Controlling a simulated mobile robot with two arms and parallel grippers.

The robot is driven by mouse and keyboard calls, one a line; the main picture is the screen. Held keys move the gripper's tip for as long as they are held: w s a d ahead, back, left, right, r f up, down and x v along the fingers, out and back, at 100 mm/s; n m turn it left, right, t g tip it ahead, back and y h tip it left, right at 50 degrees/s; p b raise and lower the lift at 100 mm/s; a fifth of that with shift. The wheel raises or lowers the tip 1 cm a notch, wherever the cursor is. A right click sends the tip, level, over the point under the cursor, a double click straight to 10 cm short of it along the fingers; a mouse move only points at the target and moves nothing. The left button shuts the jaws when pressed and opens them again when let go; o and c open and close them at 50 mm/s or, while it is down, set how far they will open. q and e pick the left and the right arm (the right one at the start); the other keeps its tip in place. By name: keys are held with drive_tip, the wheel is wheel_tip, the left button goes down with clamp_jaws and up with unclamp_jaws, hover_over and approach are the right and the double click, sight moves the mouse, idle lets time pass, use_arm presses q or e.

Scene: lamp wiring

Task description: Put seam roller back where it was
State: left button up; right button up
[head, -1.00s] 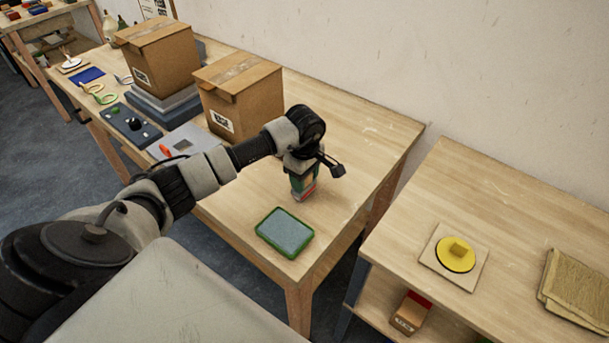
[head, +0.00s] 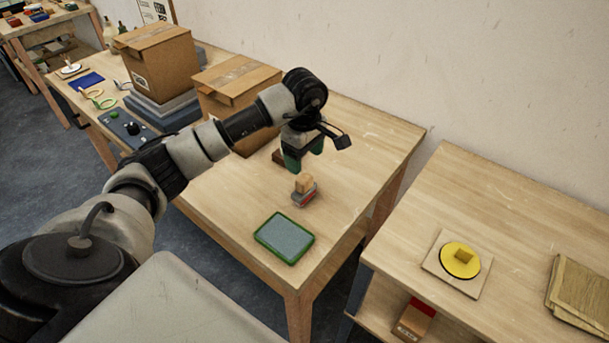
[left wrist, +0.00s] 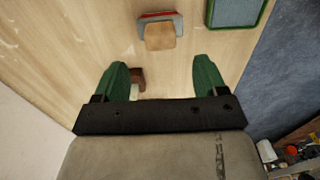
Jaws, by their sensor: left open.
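My left gripper (head: 304,160) is open, with green fingers, above the table. It also shows in the left wrist view (left wrist: 160,65), with nothing between its fingers. A block with a wooden grip and a grey and red base (head: 304,188) stands on the table in front of the gripper, apart from it. The same block shows in the left wrist view (left wrist: 160,34) beyond the fingertips. A small dark brown piece (left wrist: 137,78) lies on the table near one finger, partly hidden. I cannot tell which of these is the seam roller. My right gripper is not in view.
A green-rimmed tray with a grey-blue pad (head: 285,238) lies near the table's front corner. A cardboard box (head: 236,84) stands behind my arm. A second table with a yellow disc (head: 460,260) is at the right, across a gap.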

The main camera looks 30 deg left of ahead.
use_arm(q)
wheel_tip(320, 180, up, 4)
drive_tip(key=shift+f, duration=0.15)
idle(0.5)
